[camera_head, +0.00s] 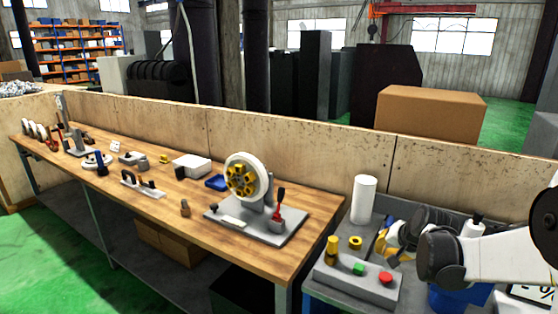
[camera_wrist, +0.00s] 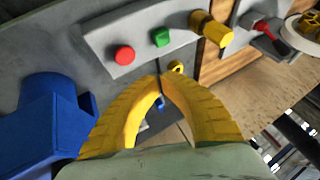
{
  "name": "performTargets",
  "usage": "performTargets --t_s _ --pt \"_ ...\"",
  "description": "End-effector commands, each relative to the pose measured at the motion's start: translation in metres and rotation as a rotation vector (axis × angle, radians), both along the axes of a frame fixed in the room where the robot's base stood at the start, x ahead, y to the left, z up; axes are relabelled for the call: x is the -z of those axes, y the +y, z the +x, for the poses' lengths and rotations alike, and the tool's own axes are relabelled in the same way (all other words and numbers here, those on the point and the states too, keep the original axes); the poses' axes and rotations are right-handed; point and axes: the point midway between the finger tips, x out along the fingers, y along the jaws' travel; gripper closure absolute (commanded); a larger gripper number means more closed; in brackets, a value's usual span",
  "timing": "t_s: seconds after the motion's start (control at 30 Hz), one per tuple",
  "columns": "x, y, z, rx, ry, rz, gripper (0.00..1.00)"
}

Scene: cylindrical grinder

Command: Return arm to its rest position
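My arm (camera_head: 490,257) reaches in from the right over the grey side table (camera_head: 315,292). My gripper (camera_head: 388,243) hangs above that table, behind the control box (camera_head: 350,285) with its red and green buttons and yellow knob. In the wrist view the two yellow fingers of my gripper (camera_wrist: 161,78) curve together and their tips meet. No object is clearly held between them; a thin dark line shows at the tips, and I cannot tell what it is. The control box (camera_wrist: 140,45) lies beyond the fingertips in that view.
A white cylinder (camera_head: 364,199) and a yellow ring (camera_head: 355,242) stand near the gripper. A blue container (camera_wrist: 40,125) sits close by, partly hidden by my arm in the head view. The wooden bench (camera_head: 150,215) at left carries a grinder wheel (camera_head: 246,177). A low wall (camera_head: 290,155) runs behind.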

Motion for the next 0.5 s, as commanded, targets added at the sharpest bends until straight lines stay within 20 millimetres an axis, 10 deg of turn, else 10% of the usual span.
performTargets --t_s 0.23,0.5 --pt "-0.058 0.076 -0.084 -0.184 0.013 -0.139 1.00" --pt "-0.074 0.131 -0.191 -0.387 0.017 -0.297 1.00"
